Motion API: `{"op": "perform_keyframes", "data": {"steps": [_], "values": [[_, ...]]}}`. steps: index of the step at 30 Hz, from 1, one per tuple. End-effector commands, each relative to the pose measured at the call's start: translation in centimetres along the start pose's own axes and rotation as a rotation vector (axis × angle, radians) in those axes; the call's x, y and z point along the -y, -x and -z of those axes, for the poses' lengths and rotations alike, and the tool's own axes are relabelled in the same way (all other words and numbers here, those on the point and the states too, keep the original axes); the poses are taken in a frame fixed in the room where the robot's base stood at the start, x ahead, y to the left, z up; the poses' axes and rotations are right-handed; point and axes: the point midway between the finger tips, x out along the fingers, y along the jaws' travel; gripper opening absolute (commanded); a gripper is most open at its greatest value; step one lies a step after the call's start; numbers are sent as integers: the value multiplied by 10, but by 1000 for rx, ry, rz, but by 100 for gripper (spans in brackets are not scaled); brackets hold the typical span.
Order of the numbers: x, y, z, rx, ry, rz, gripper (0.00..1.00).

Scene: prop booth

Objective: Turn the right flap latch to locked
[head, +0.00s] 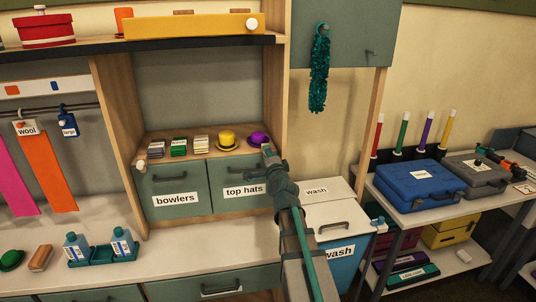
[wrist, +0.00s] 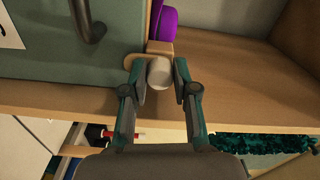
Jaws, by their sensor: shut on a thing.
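The right flap, labelled "top hats" (head: 245,190), is a grey-green panel standing closed beside the "bowlers" flap (head: 175,200). It also shows in the wrist view (wrist: 40,60), with its dark handle (wrist: 88,22). The right flap latch is a pale round knob (wrist: 160,74) with a light wooden piece behind it, at the flap's edge. My gripper (wrist: 159,70) has its two fingers on either side of this knob and is shut on it. In the head view my gripper (head: 268,152) covers the latch, so its turn position cannot be told there.
A purple hat (head: 258,138) and a yellow hat (head: 227,140) sit on the ledge above the flaps, near my gripper. The left flap's latch (head: 141,165) is at far left. A wooden post (head: 277,90) stands just right, and a wash bin (head: 335,250) lies below right.

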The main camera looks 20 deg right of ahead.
Motion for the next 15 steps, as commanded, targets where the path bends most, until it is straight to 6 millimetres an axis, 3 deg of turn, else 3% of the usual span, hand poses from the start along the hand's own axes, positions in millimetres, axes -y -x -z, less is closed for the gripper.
{"op": "perform_keyframes", "data": {"steps": [12,13,15], "values": [[0,0,0,0,-10,0,0],[0,0,0,0,-9,0,30],[0,0,0,0,-9,0,42]]}}
